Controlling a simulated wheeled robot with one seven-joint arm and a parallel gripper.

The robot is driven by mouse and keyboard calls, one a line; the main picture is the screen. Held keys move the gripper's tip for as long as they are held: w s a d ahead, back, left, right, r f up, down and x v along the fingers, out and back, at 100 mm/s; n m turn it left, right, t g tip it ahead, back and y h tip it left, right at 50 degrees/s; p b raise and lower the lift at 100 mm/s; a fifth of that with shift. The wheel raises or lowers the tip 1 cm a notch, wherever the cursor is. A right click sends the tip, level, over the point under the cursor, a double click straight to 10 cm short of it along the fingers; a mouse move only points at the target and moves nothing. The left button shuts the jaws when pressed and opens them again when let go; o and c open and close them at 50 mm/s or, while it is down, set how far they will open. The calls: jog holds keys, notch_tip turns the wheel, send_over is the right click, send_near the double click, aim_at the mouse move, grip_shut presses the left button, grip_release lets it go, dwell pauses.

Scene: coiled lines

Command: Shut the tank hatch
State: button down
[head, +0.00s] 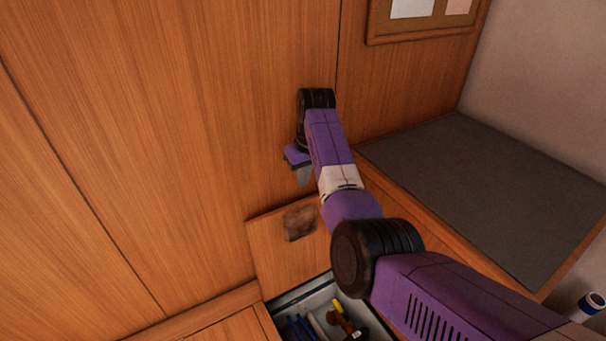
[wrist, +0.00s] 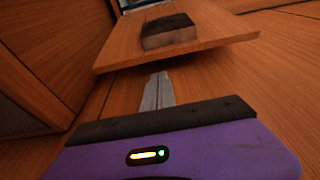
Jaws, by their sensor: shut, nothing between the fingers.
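The tank hatch (head: 268,262) is a wooden lid standing open and raised beside the wood wall, with a dark brown block (head: 299,223) on its face. Below it the tank (head: 290,297) is an open grey compartment holding several tools. My gripper (head: 304,177) is shut and empty, just above the hatch's upper edge and close to the wall. In the wrist view the narrow grey fingers (wrist: 157,90) point toward the edge of the hatch (wrist: 215,40). I cannot tell whether they touch it. My arm hides the hatch's right side and part of the tank.
A dark grey countertop (head: 490,190) lies to the right, with a framed board (head: 420,18) on the wall above it. A wooden bench top (head: 225,328) lies left of the tank.

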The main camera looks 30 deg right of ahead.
jog(key=b+x, duration=0.1)
jog(key=x, duration=0.5)
jog(key=shift+s+r+p, duration=0.1)
jog(key=shift+p, duration=0.2)
